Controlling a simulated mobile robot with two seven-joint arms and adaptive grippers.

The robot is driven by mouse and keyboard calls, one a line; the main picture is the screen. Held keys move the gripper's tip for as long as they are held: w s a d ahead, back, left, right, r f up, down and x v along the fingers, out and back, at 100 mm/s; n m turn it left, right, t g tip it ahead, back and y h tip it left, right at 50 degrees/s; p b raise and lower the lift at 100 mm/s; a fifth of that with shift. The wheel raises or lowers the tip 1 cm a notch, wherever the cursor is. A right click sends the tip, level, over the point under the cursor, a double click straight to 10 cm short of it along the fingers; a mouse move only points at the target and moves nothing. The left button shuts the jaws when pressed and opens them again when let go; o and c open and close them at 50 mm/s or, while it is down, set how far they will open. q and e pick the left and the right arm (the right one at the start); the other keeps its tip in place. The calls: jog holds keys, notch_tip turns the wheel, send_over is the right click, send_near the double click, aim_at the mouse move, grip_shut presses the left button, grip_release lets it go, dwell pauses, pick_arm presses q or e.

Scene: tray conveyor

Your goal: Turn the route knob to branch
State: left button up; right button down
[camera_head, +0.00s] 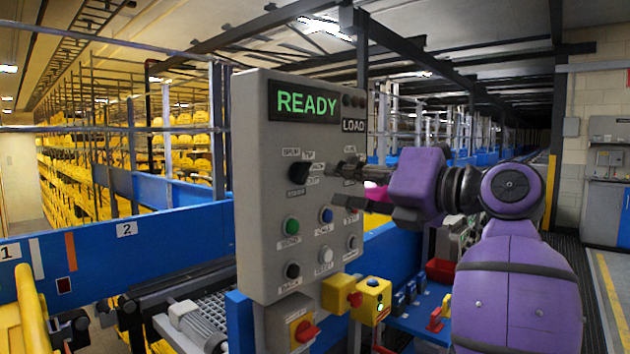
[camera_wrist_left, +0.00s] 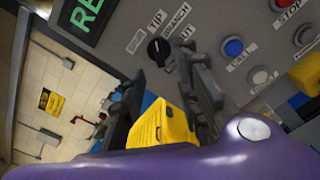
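The black route knob (camera_head: 300,176) is on the upper part of the grey control panel (camera_head: 262,235), ringed by small labels. It also shows in the left wrist view (camera_wrist_left: 158,50), where TIP and BRANCH can be read beside it. A small pale mark shows on the knob, but I cannot tell which label it points to. My left gripper (camera_head: 345,188) is in front of the panel, just right of the knob in the head view. Its fingers are apart with nothing between them, and the knob appears just beyond the fingertips (camera_wrist_left: 160,61). My right gripper is not in view.
Green, blue, white and black buttons sit below the knob, and the READY display (camera_head: 304,103) above it. A red rotary switch (camera_head: 306,331) and yellow boxes (camera_head: 370,301) are at the panel's foot. A blue conveyor wall (camera_head: 180,234) runs behind on the left.

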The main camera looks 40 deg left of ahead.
aim_at(307, 175)
pick_arm(q)
jog(key=a, duration=0.5)
jog(key=a+p, duration=0.1)
jog(key=a, duration=0.1)
jog(key=shift+w+a, duration=0.15)
jog(key=shift+w, duration=0.15)
grip_shut()
